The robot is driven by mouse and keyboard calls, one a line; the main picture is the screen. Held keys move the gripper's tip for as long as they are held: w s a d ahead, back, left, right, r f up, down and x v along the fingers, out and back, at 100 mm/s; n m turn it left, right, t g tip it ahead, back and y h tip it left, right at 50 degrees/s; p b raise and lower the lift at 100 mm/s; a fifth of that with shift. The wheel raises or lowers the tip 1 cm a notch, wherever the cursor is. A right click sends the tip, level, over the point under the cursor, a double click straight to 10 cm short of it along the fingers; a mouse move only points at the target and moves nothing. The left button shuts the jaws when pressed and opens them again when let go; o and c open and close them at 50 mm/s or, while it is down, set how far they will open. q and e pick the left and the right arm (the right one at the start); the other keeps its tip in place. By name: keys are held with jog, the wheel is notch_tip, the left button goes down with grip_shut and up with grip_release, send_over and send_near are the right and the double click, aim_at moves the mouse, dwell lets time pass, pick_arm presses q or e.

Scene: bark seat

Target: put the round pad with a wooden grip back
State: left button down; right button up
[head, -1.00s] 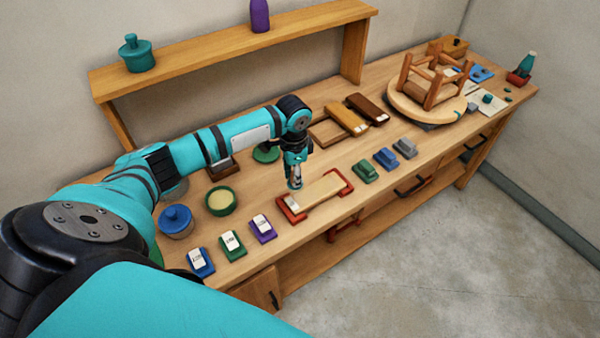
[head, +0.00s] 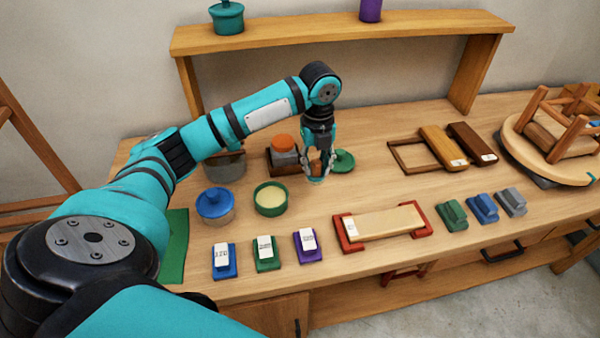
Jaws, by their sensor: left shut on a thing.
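My left gripper (head: 318,172) points straight down over the bench, in front of the small wooden stand. It is shut on a small brown wooden piece (head: 317,168), which appears to be the grip of the round pad. The pad itself is too small and too covered by the fingers to make out clearly. The dark wooden stand (head: 273,168) just left of the gripper bears a grey thing with an orange top (head: 283,142). I cannot tell whether the held piece touches the bench. My right gripper is not in view.
A green lid (head: 344,160) lies close to the right of the gripper. An open green pot (head: 271,199) and a blue-lidded jar (head: 215,205) stand to the left. A board in a red holder (head: 385,221) lies in front right. A shelf (head: 360,27) spans behind.

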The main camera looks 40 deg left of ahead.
aim_at(313, 178)
pick_arm(q)
jog(key=shift+s+a+f, duration=0.1)
jog(key=shift+f, duration=0.35)
notch_tip(313, 178, down, 4)
jog(key=shift+f+p, duration=0.1)
jog(key=shift+p, duration=0.5)
jog(key=shift+f, duration=0.35)
notch_tip(313, 178, down, 4)
jog(key=shift+r+p, duration=0.1)
jog(key=shift+p, duration=0.35)
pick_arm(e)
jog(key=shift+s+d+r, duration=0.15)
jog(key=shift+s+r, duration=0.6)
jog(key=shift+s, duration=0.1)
pick_arm(q)
jog(key=shift+f, duration=0.25)
jog(key=c, duration=1.1)
grip_release()
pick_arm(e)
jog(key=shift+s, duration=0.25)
